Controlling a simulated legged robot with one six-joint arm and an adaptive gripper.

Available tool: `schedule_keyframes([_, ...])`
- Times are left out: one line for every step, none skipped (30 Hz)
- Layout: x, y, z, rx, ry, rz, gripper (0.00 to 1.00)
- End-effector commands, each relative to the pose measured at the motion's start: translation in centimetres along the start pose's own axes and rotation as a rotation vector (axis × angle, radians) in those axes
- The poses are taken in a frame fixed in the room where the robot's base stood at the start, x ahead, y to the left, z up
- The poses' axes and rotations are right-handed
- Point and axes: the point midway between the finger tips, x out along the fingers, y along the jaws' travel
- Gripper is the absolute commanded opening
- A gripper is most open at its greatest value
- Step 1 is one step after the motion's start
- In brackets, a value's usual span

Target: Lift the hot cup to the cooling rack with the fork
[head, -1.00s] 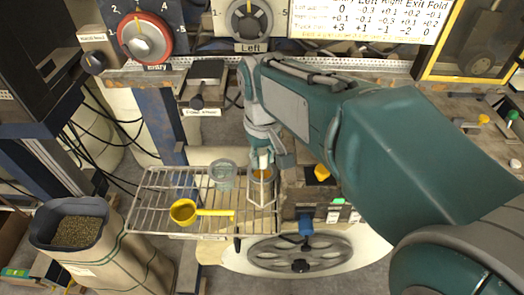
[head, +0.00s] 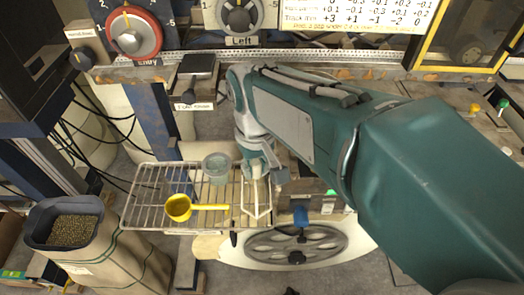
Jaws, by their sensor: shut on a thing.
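The wire cooling rack (head: 150,200) stands at the lower left of the head view. A grey, see-through cup (head: 216,168) is at its back right, just left of my gripper. My gripper (head: 256,172) points down over the rack's right end. It is shut on what looks like the fork (head: 258,212), whose pale thin bars reach forward below the fingers. The grip itself is partly hidden by my wrist. Whether the grey cup rests on the rack or on the fork, I cannot tell. No second cup shows clearly beneath the fingers.
A yellow scoop (head: 178,207) lies on the rack, its handle pointing right toward the fork. A bag of pellets (head: 75,232) stands at the lower left. A machine with dials (head: 133,35) runs along the back. A grey handwheel (head: 296,243) is right of the rack.

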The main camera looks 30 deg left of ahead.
Motion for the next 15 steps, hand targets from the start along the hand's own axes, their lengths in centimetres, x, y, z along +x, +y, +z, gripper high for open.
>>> schedule_keyframes([0.0, -0.1, 0.2, 0.0, 0.0, 0.0, 0.0])
schedule_keyframes([0.0, -0.2, 0.3, 0.0, 0.0, 0.0, 0.0])
schedule_keyframes([0.0, -0.2, 0.5, 0.0, 0.001, 0.0, 0.0])
schedule_keyframes([-0.1, -0.3, 0.6, 0.0, 0.001, 0.0, 0.0])
schedule_keyframes([-0.1, -0.4, 0.7, 0.0, 0.001, 0.0, 0.0])
schedule_keyframes([0.0, -0.4, 0.9, 0.0, 0.001, 0.0, 0.0])
schedule_keyframes([0.0, -0.5, 1.0, 0.0, 0.001, 0.0, 0.0])
schedule_keyframes([0.0, -0.5, 1.1, 0.0, 0.0, 0.0, 0.0])
schedule_keyframes([0.0, -0.6, 1.2, 0.0, 0.0, 0.0, 0.0])
schedule_keyframes([0.0, -0.7, 1.4, 0.0, 0.0, 0.0, 0.0])
schedule_keyframes([0.0, -0.7, 1.5, 0.0, 0.001, 0.0, 0.0])
schedule_keyframes([-0.1, -0.8, 1.6, 0.0, 0.001, 0.0, 0.0])
schedule_keyframes([-0.1, -0.9, 1.7, 0.0, 0.002, 0.0, 0.0])
schedule_keyframes([-0.1, -0.9, 1.8, 0.0, 0.002, 0.0, 0.0])
schedule_keyframes([-0.1, -1.0, 2.0, -0.001, 0.001, 0.0, 0.0])
